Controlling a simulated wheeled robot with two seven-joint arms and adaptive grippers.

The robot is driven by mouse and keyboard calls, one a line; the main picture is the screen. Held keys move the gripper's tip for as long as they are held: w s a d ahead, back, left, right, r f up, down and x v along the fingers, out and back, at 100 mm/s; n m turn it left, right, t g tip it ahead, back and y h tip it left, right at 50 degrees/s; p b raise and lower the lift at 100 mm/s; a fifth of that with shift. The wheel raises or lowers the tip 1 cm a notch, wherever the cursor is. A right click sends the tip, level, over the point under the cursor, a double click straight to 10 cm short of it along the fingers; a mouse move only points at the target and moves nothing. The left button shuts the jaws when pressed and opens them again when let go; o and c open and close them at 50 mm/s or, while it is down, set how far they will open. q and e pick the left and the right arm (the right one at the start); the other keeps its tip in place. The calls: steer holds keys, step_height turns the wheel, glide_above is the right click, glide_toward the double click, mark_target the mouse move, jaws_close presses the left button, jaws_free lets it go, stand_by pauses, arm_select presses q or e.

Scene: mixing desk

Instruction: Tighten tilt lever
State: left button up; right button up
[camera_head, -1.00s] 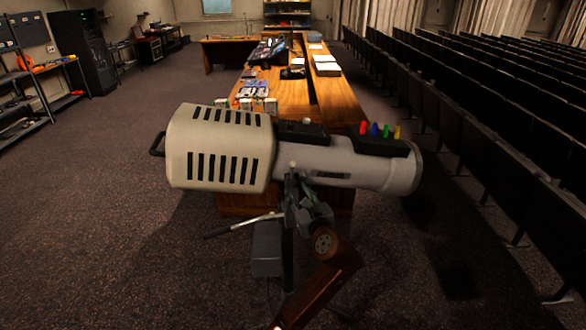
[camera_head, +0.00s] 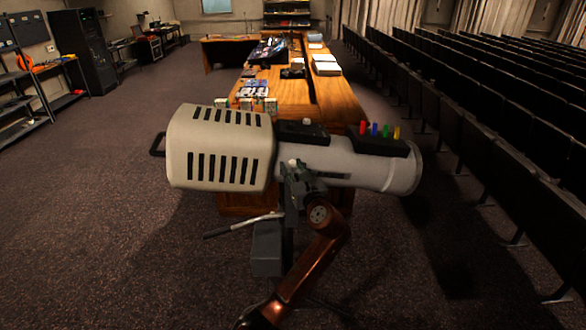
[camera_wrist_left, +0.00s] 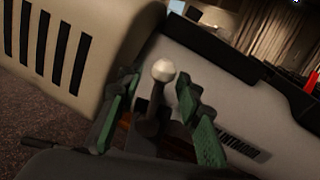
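The spotlight (camera_head: 335,162) has a beige vented housing and a grey barrel, and it stands on a tripod. The tilt lever (camera_wrist_left: 154,105) is a short dark stem with a white round knob (camera_wrist_left: 162,71); the knob also shows under the barrel in the head view (camera_head: 292,162). My left gripper (camera_wrist_left: 158,84) is open, with its green-padded fingers on either side of the lever. I cannot tell whether either finger touches it. In the head view the left gripper (camera_head: 296,178) is dark and partly hidden against the mount. My right gripper is out of view.
A silver handle (camera_head: 240,225) sticks out left of the stand. A grey box (camera_head: 267,250) hangs below the mount. Coloured filter tabs (camera_head: 380,131) top the barrel. A wooden desk (camera_head: 335,100) stands behind. Seat rows (camera_head: 500,130) line the right; carpet at left is clear.

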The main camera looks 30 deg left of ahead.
arm_select(q)
jaws_close()
stand_by(0.6)
